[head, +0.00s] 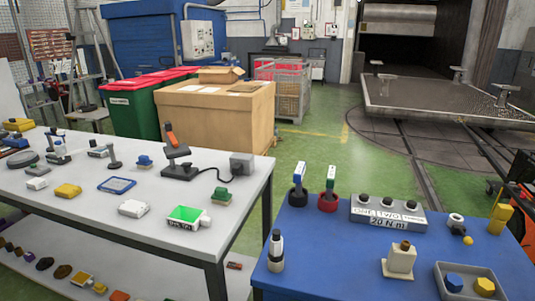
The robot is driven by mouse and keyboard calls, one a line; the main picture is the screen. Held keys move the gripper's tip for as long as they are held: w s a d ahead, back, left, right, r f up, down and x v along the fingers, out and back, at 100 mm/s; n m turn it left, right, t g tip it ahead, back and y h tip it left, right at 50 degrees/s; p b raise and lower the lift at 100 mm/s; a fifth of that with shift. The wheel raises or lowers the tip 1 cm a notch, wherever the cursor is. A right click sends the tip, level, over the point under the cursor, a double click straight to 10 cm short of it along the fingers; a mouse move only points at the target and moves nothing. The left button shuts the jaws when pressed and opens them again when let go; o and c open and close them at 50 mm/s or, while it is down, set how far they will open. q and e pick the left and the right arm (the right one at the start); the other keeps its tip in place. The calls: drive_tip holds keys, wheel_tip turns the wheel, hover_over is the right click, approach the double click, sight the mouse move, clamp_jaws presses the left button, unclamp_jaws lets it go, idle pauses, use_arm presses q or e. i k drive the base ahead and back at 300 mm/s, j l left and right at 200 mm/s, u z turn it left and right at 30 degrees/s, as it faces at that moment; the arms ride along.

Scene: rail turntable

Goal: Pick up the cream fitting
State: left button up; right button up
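The cream fitting is most likely the cream block (401,258) with a brown knob on top, upright on a flat cream base near the front middle of the blue table (335,270). Nothing covers it from this side. A pale upright piece with a dark top (276,250) stands at the table's left edge. Neither of my grippers shows in the head view.
A grey tray (440,270) with blue and yellow pieces is right of the cream block. Behind it are a grey box labelled 20 N m (388,213) and red and black ring holders. A white table (235,225) with many parts stands at left.

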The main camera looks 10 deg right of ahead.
sight(401, 259)
drive_tip(key=z, duration=1.45)
